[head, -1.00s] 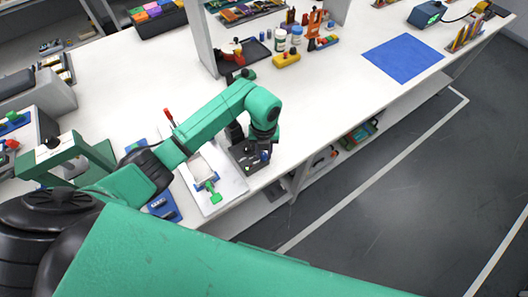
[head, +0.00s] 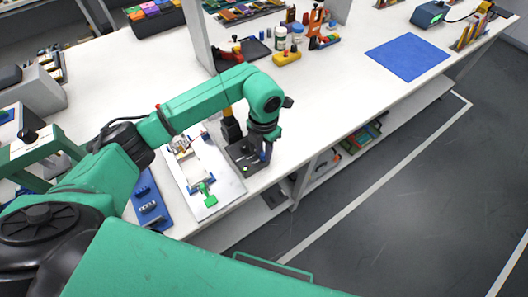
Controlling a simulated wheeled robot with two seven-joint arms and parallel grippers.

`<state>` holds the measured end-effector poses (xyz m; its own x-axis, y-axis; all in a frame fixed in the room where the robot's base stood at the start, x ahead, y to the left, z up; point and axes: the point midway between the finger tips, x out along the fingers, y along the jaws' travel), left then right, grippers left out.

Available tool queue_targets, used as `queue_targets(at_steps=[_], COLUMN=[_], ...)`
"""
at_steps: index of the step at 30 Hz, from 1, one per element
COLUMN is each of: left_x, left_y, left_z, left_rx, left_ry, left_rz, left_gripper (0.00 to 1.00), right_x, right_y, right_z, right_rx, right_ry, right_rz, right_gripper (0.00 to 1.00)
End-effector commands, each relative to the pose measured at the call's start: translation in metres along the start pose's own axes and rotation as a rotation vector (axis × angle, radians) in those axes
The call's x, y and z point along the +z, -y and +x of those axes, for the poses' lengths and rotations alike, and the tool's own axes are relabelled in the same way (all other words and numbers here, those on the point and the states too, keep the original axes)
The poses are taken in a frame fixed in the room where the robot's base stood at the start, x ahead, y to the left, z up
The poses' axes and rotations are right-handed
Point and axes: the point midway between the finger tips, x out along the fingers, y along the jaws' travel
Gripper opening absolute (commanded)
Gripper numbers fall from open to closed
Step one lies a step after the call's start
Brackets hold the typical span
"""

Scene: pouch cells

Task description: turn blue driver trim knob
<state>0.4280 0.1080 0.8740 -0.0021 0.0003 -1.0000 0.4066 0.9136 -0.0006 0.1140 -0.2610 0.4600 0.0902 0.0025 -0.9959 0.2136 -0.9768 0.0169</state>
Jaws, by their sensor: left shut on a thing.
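My left gripper (head: 264,150) points down at the right side of a dark driver box (head: 243,163) near the front edge of the white table. A small blue part (head: 264,157), which looks like the blue trim knob, shows between its fingers. The gripper is shut on it, and the fingers hide most of it. The knob's turn angle cannot be made out. My right gripper is not in view.
A white board (head: 226,180) with a green-handled clamp (head: 207,194) lies left of the box. A blue tray (head: 149,203) is further left. A yellow and black upright (head: 231,127) stands behind the box. The blue mat (head: 407,56) lies on clear table to the right.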

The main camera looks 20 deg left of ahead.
Motion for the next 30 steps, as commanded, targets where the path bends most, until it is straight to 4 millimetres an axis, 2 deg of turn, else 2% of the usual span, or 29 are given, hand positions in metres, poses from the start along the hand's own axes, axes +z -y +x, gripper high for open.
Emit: queue_targets(at_steps=[15,16,18,30], left_x=[0.0011,0.0011,0.001,0.0009], left_y=[-0.0006,-0.0006,-0.0006,-0.0003], left_z=[-0.0018,-0.0018,-0.0017,-0.0059], left_rx=[0.001,0.001,0.001,0.0], left_ry=[0.004,0.004,0.004,0.002], left_rz=[0.022,0.022,0.022,0.022], left_gripper=[0.0,0.35,0.57,0.57], right_x=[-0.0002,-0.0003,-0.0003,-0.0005], right_y=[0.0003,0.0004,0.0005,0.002], right_z=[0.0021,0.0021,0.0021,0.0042], right_rx=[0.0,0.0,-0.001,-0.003], right_ry=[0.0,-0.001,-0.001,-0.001], right_rz=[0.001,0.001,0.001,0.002], right_gripper=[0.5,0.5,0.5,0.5])
